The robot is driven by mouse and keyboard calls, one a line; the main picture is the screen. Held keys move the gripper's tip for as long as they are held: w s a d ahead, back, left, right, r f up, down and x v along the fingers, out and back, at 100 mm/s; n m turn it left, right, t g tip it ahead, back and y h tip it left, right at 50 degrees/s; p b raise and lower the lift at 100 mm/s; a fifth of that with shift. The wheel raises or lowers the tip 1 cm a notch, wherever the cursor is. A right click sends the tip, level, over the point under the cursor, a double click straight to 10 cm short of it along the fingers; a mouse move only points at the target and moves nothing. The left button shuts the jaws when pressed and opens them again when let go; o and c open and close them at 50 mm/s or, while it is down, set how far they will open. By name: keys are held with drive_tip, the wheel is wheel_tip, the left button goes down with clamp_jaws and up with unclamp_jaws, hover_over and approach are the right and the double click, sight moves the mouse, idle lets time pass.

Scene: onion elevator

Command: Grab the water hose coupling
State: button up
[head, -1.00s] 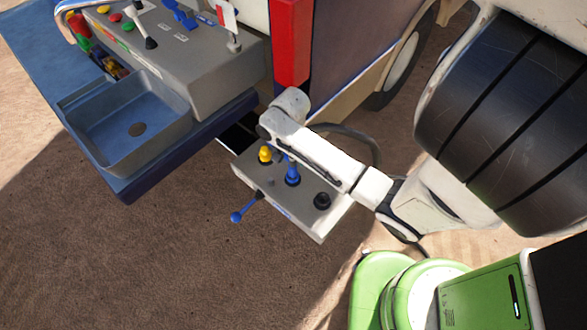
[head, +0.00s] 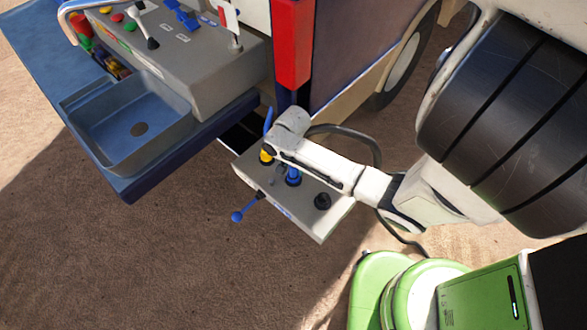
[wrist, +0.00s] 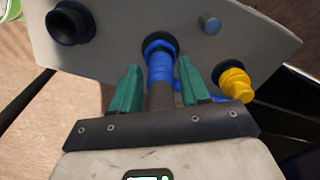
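The blue coupling (wrist: 160,62) sits in a dark round port on a grey panel (wrist: 110,45), with a dark grey shaft below it in the wrist view. My gripper (wrist: 158,72) has its teal fingers on either side of the coupling. Small gaps show between fingers and coupling, so it looks open around it, not clamped. In the head view, the blue coupling (head: 293,177) shows beside my arm on the grey box. My fingers are hidden there.
A yellow fitting (wrist: 235,84) stands right of the coupling, and a black port (wrist: 70,22) lies to the left. A blue-knobbed lever (head: 238,215) sticks out from the box. A black hose (head: 370,145) curves behind. A blue sink (head: 130,130) and red post (head: 293,45) are nearby.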

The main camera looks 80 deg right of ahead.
clamp_jaws()
drive_tip(key=shift+r, duration=0.1)
idle(0.3)
